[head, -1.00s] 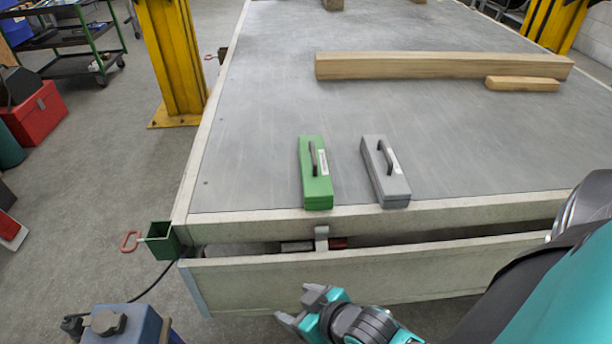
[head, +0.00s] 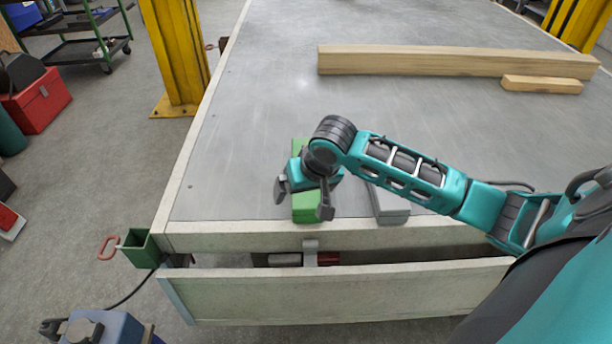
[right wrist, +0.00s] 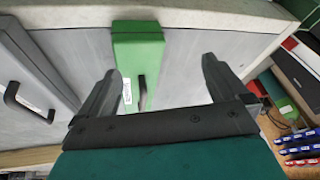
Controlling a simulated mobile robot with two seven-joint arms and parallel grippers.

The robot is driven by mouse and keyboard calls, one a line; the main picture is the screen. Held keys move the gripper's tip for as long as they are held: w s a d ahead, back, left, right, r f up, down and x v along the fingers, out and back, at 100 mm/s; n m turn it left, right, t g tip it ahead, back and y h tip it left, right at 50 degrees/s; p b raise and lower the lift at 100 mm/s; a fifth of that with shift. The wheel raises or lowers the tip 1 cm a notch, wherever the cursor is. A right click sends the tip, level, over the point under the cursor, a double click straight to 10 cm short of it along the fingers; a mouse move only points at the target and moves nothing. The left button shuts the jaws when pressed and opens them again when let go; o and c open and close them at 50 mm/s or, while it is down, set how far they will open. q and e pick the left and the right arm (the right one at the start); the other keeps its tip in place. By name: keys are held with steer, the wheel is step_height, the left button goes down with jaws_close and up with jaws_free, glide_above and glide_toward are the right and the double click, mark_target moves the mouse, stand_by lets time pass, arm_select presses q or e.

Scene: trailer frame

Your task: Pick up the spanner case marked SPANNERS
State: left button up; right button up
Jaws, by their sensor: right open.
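A green case (head: 306,207) with a dark handle and a white label lies on the grey trailer bed near its front edge. It also shows in the right wrist view (right wrist: 138,55); I cannot read its label. A grey case (head: 388,205) with a dark handle lies to its right, partly hidden by my right arm; it also shows in the right wrist view (right wrist: 32,80). My right gripper (head: 303,201) is open over the green case, fingers apart on either side of it in the head view. The case is not held. My left gripper is not in view.
A long timber beam (head: 450,62) and a short wood block (head: 541,84) lie farther back on the bed. A lowered board (head: 350,291) runs along the trailer's front. A yellow post (head: 176,60) stands at the left. The bed left of the green case is clear.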

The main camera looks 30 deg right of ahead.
steer(key=w+d+r+m+h, duration=0.1)
steer(key=w+d+r+m, duration=0.4)
steer(key=d, duration=0.3)
steer(key=shift+n, duration=0.5)
steer(key=x, duration=0.3)
steer(key=b+x, duration=0.1)
steer(key=x, duration=0.3)
steer(key=shift+w+d+r+b, duration=0.1)
steer(key=shift+w+r+b, duration=0.1)
steer(key=shift+w+b, duration=0.15)
steer(key=shift+w+f, duration=0.25)
steer(key=shift+f, duration=0.2)
steer(key=b+x, duration=0.1)
steer(key=x, duration=0.3)
steer(key=shift+w+f, duration=0.15)
steer(key=shift+f, duration=0.05)
steer(key=shift+w+f, duration=0.1)
steer(key=shift+f, duration=0.1)
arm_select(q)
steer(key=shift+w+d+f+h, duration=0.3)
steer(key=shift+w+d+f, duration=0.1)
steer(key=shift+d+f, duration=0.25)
arm_select(e)
steer(key=shift+c, duration=0.2)
steer(key=c, duration=0.6)
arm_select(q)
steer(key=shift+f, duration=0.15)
arm_select(e)
steer(key=shift+r, duration=0.1)
steer(key=c, duration=0.6)
